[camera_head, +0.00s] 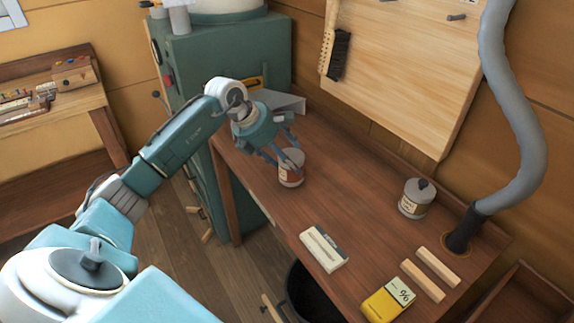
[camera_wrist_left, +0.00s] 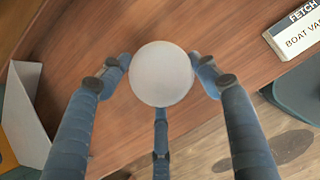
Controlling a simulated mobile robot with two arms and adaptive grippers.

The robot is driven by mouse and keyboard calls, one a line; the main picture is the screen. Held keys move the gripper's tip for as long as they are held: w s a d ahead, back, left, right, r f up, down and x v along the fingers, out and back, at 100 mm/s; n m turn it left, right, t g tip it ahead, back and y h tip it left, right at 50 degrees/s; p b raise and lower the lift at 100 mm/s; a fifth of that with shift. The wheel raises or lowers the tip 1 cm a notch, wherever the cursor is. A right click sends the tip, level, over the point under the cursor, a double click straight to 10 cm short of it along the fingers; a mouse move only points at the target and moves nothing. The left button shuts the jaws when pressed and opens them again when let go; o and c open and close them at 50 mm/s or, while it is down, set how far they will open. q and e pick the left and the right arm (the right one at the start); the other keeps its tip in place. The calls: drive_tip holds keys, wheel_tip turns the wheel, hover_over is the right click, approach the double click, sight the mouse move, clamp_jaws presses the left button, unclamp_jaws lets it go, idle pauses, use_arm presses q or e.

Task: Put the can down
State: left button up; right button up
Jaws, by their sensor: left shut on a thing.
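A can (camera_head: 291,171) with a pale top and a reddish-brown and white label is at the left end of the brown workbench (camera_head: 300,215). My left gripper (camera_head: 284,157) has its fingers around the can's upper part and is shut on it. In the left wrist view the can's round pale top (camera_wrist_left: 161,73) sits between the blue fingers. The can looks upright and over the bench top; I cannot tell whether its base touches the wood. My right gripper is out of view.
A grey can with a dark knob (camera_head: 415,199), a white box (camera_head: 323,248), two wooden blocks (camera_head: 431,273) and a yellow packet (camera_head: 388,303) are on the bench. A grey hose (camera_head: 520,120) rises at the right. The bench middle is clear. A dark bin (camera_head: 308,294) stands below.

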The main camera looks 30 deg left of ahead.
use_arm(q)
wheel_tip(320, 180, down, 4)
drive_tip(key=shift+r+p, duration=0.25)
drive_tip(key=shift+p, duration=0.1)
drive_tip(key=o, duration=1.5)
drive_tip(key=shift+o, duration=0.2)
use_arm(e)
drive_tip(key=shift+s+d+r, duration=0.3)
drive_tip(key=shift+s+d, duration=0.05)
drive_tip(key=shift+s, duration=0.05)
use_arm(q)
drive_tip(key=shift+s, duration=0.1)
drive_tip(key=b+v, duration=0.2)
drive_tip(key=v, duration=1)
drive_tip(key=shift+b, duration=0.4)
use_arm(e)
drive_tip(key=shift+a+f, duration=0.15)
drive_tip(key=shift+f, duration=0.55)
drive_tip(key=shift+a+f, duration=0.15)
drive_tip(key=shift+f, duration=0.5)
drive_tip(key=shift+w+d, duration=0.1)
